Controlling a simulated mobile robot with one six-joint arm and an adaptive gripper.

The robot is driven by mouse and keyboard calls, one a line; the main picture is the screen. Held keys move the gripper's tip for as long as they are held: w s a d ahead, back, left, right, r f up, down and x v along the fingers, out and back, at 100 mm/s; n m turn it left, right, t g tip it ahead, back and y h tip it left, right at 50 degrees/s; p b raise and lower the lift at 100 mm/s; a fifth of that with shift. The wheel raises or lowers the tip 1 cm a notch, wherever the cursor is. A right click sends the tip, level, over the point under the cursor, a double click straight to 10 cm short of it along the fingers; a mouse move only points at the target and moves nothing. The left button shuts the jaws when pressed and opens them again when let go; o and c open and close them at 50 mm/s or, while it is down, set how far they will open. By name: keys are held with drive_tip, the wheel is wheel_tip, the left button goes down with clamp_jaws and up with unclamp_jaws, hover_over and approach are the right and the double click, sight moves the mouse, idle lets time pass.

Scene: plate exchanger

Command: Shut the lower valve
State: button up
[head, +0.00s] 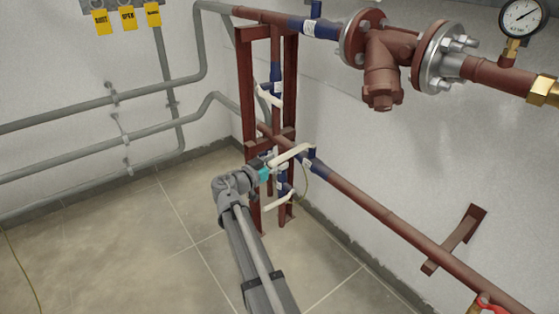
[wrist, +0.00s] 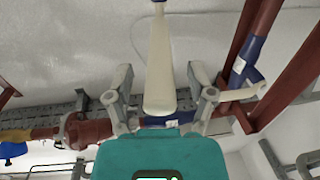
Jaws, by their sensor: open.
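A long cream lever handle (head: 292,154) sits by a blue valve body (head: 313,163) on the lower horizontal pipe. In the wrist view a cream lever (wrist: 160,60) runs down from the top, and its broad end lies between my fingers. My gripper (head: 268,166) is beside the lever on the lower pipe in the head view. In the wrist view my gripper (wrist: 160,92) is open, with a gap on both sides of the lever. Another cream lever (head: 279,201) shows lower down by the stand. I cannot tell whether any finger touches the lever.
A brown steel stand (head: 246,90) rises behind my gripper. A higher lever (head: 267,95) sits on the vertical pipe. Grey pipes (head: 70,115) run along the left wall. A pressure gauge (head: 521,17) is at upper right.

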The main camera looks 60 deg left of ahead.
drive_tip(key=shift+w+a, duration=0.2)
drive_tip(key=shift+w, duration=0.45)
clamp_jaws()
